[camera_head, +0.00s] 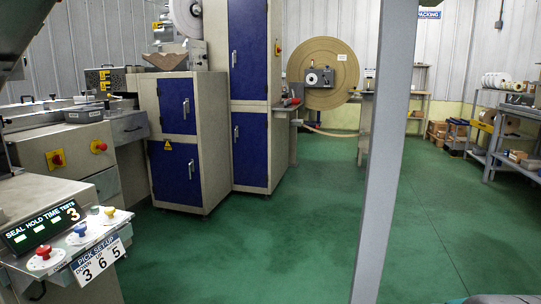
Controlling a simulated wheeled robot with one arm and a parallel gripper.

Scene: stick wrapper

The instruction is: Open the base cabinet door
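Two beige cabinets with blue doors stand left of centre. The shorter cabinet (214,140) has an upper blue door (172,106) and a lower blue door (172,178) with a yellow warning label. The taller cabinet (278,95) beside it has an upper blue door (250,40) and a lower blue door (255,152). Each door has a pale upright handle, such as the lower one on the shorter cabinet (191,169). All these doors look shut. I cannot tell which one is the base cabinet door. My gripper is not in view.
A grey post (385,150) rises right of centre in the foreground. A control panel (50,235) with knobs juts in at the lower left. A large brown reel (322,55) stands behind, and shelves (500,125) line the right. Green floor (270,245) before the cabinets is clear.

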